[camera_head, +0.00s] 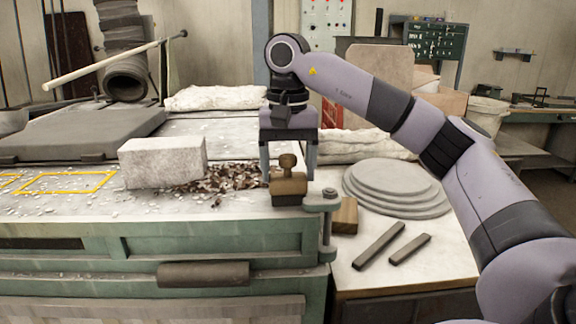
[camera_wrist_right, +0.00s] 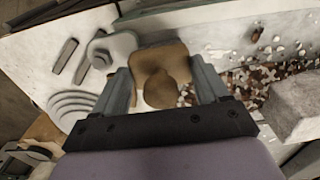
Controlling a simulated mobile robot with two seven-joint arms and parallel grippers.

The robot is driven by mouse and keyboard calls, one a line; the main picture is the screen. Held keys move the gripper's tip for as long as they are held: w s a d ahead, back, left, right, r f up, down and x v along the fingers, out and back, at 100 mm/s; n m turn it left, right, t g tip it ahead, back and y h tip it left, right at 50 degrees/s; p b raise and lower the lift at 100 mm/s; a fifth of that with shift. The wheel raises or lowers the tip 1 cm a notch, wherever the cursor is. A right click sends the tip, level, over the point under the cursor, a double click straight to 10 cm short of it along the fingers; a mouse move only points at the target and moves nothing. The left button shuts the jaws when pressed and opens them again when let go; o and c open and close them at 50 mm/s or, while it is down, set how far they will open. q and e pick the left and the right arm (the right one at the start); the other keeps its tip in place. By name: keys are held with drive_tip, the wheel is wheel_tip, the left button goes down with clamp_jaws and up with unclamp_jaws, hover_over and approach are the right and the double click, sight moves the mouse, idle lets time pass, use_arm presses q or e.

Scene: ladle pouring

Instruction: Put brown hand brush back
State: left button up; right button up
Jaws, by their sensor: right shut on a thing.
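The brown hand brush (camera_head: 289,190), with a rounded knob handle, is between the fingers of my right gripper (camera_head: 288,178). The gripper points down and is shut on the brush at the right front corner of the green-sided workbench (camera_head: 215,236). In the right wrist view the brush (camera_wrist_right: 160,68) also sits between both fingers. I cannot tell whether its underside touches the bench top. My left gripper is not in view.
A pale block (camera_head: 162,162) and a pile of brown and white chips (camera_head: 228,180) lie left of the brush. A grey bracket (camera_head: 322,200) is at the bench corner. Stacked grey discs (camera_head: 397,186) and two dark bars (camera_head: 379,245) lie on the right-hand table.

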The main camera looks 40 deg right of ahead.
drive_tip(key=o, duration=1)
drive_tip(key=shift+f, duration=0.1)
drive_tip(key=shift+r, duration=6.15)
drive_tip(key=shift+a+f, duration=0.1)
